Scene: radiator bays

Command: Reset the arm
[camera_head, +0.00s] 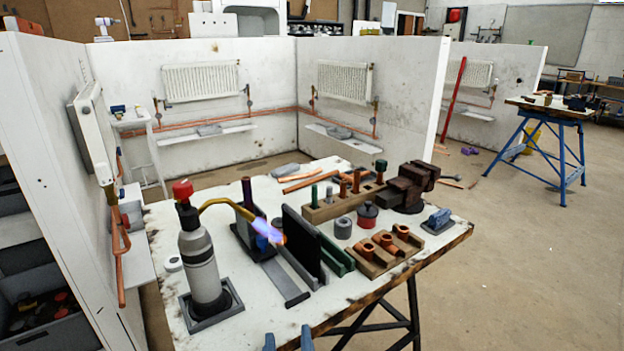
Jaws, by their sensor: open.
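My gripper (287,342) shows only as two blue-grey fingertips at the bottom edge of the head view. The fingertips are apart with nothing visible between them. They appear at the near edge of the white workbench (160,235). The rest of my arm is out of the picture. A blow torch (198,262) with a grey cylinder and red knob stands upright in a square base at the bench's left. Its brass nozzle points right and a blue-violet flame (267,231) burns at the tip, beside an upright black board (302,243).
White partition walls (60,130) stand left and behind. Open floor (530,260) lies right.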

